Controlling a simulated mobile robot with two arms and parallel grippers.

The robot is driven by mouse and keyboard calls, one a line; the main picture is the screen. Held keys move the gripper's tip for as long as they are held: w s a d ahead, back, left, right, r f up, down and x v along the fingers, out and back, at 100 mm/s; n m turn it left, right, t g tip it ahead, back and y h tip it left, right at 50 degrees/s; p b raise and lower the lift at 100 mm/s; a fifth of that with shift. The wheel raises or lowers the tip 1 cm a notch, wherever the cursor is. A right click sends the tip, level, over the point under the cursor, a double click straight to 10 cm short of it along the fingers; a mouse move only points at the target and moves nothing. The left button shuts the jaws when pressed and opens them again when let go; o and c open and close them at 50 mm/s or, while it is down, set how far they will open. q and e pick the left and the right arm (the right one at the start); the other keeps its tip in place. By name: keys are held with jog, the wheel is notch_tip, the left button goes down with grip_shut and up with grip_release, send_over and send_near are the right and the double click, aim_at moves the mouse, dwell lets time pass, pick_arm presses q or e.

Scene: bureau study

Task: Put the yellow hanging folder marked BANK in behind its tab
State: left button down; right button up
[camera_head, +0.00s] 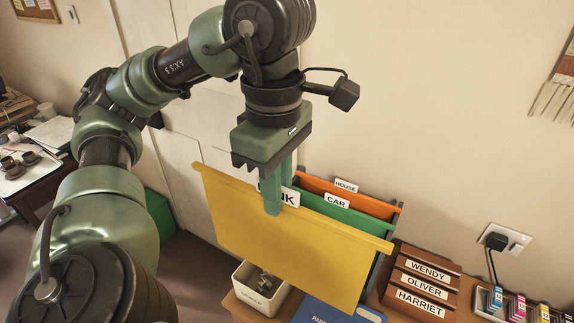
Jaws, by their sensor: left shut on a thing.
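The yellow hanging folder (290,242) hangs from my left gripper (278,200), which is shut on its top edge at the white label. The gripper covers part of the label; the letters "NK" show. The folder is tilted, its right end lower. Behind it is a holder with a green folder (345,213) tabbed CAR (337,201) and an orange folder (362,201) tabbed HOUSE (346,185). The yellow folder hides most of the holder, and no BANK tab on the holder shows. I cannot tell whether the folder touches the holder. My right gripper is not in view.
A white box (243,291) with small items stands below the yellow folder. A blue folder (335,312) lies at the front. Right are wooden trays marked WENDY, OLIVER and HARRIET (420,299), a wall socket (505,240) with a plug, and a rack of coloured cartridges (517,308).

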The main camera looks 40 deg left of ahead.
pick_arm(q)
jog(key=s+d+b, duration=0.1)
jog(key=s+d, duration=0.1)
jog(key=s, duration=0.7)
jog(key=shift+b, duration=0.3)
